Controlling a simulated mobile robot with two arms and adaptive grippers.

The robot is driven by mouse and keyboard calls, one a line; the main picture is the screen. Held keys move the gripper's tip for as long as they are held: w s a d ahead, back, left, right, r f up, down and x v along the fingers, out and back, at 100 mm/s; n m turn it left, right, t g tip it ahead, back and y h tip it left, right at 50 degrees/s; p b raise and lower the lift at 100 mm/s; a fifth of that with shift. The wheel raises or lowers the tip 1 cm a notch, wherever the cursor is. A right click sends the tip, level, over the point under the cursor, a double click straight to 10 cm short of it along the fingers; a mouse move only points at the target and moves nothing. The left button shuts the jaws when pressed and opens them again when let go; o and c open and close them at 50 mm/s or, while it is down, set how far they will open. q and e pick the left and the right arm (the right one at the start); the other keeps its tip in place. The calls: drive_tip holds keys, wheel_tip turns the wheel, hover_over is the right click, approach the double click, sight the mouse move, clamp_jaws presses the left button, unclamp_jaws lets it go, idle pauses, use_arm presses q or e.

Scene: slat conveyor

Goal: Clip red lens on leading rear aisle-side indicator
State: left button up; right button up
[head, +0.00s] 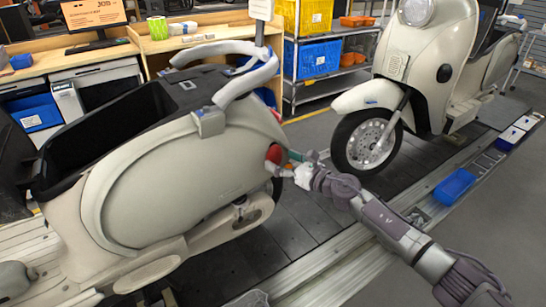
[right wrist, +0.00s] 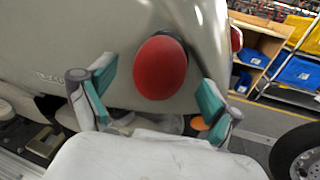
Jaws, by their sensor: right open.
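The cream scooter (head: 150,190) with an open black seat well fills the left of the head view. A red lens (head: 273,153) shows at its rear end. In the right wrist view the round red lens (right wrist: 160,68) sits against the cream body, with a dark rim behind its upper right edge. My right gripper (head: 286,163) is at this lens. In the right wrist view its teal-padded fingers (right wrist: 158,76) are spread, one on each side of the lens, with visible gaps. My left gripper is not in view.
A second cream scooter (head: 430,65) stands behind on the slat conveyor (head: 300,232). A blue tray (head: 455,186) lies to the right. Another red lens (right wrist: 237,38) shows at the body's far edge. A rack with a blue bin (head: 318,58) and wooden benches stand at the back.

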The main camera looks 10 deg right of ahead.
drive_tip(key=f+v, duration=0.1)
drive_tip(key=v, duration=1.1)
drive_tip(key=s+d+f+m+h, duration=0.1)
drive_tip(key=d+f+m+h, duration=0.2)
drive_tip(key=f+m, duration=0.65)
drive_tip(key=s+d+f+m+h, duration=0.1)
drive_tip(key=d+f+m+h, duration=0.4)
drive_tip(key=f, duration=0.7)
drive_tip(key=s+f+m+g, duration=0.2)
drive_tip(key=s+f+m, duration=0.3)
drive_tip(key=f, duration=0.3)
drive_tip(key=s+f+m+g, duration=0.2)
drive_tip(key=s+f+m, duration=0.3)
drive_tip(key=f, duration=0.3)
drive_tip(key=s+a+f+m+g+h, duration=0.1)
drive_tip(key=s+a+f+m+g, duration=0.2)
drive_tip(key=s+f, duration=0.65)
drive_tip(key=s+f+m+g+h, duration=0.15)
drive_tip(key=s+f+m, duration=0.4)
drive_tip(key=s, duration=0.65)
drive_tip(key=s+a+f+m+g, duration=0.2)
drive_tip(key=s+a+f, duration=0.1)
drive_tip(key=s, duration=0.6)
drive_tip(key=s+a+f+m+g+y, duration=0.1)
drive_tip(key=s+a+f+m+g, duration=0.2)
drive_tip(key=s, duration=0.7)
drive_tip(key=shift+a+m, duration=0.3)
drive_tip(key=shift+s+f, duration=0.1)
